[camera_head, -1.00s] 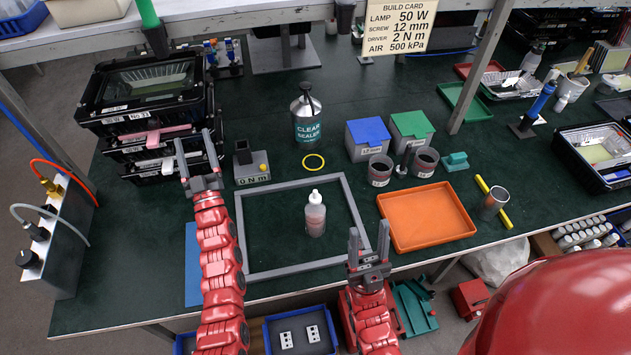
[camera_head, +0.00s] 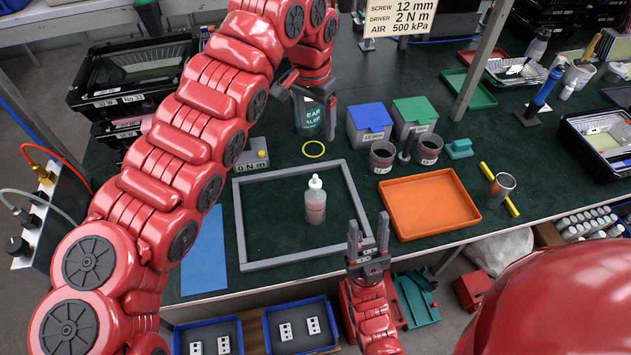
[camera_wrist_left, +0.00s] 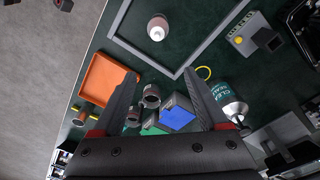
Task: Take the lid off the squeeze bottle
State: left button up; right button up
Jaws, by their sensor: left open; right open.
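The squeeze bottle (camera_head: 315,203) stands upright inside the grey square frame (camera_head: 240,222) on the green bench. Its white lid (camera_head: 315,182) is on top. In the left wrist view the bottle shows from above, with its white lid (camera_wrist_left: 156,33) towards the camera. My left gripper (camera_head: 312,106) is open over the back of the bench, in front of the clear sealer can (camera_head: 309,118), and away from the bottle. Its fingers (camera_wrist_left: 166,100) are spread in the left wrist view. My right gripper (camera_head: 367,237) is open and empty at the frame's front right corner.
An orange tray (camera_head: 430,204) lies right of the frame. Blue-lidded (camera_head: 370,117) and green-lidded (camera_head: 414,111) boxes and dark cups stand behind it. A yellow ring (camera_head: 314,149) lies behind the frame. My left arm covers the bench's left side.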

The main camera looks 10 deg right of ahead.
pick_arm(q)
jog(key=s, duration=0.1)
jog(key=p, duration=0.3)
send_near(315, 175)
jog(key=shift+y, duration=0.4)
notch_tip(315, 175, down, 5)
jog(key=shift+f, duration=0.1)
jog(key=shift+d+f+p, duration=0.1)
jog(key=shift+f+p, duration=0.25)
jog(key=shift+p, duration=0.25)
jog(key=f+p, duration=0.2)
jog(key=f, duration=0.1)
jog(key=shift+d+f, duration=0.25)
jog(key=shift+f, duration=0.55)
grip_shut()
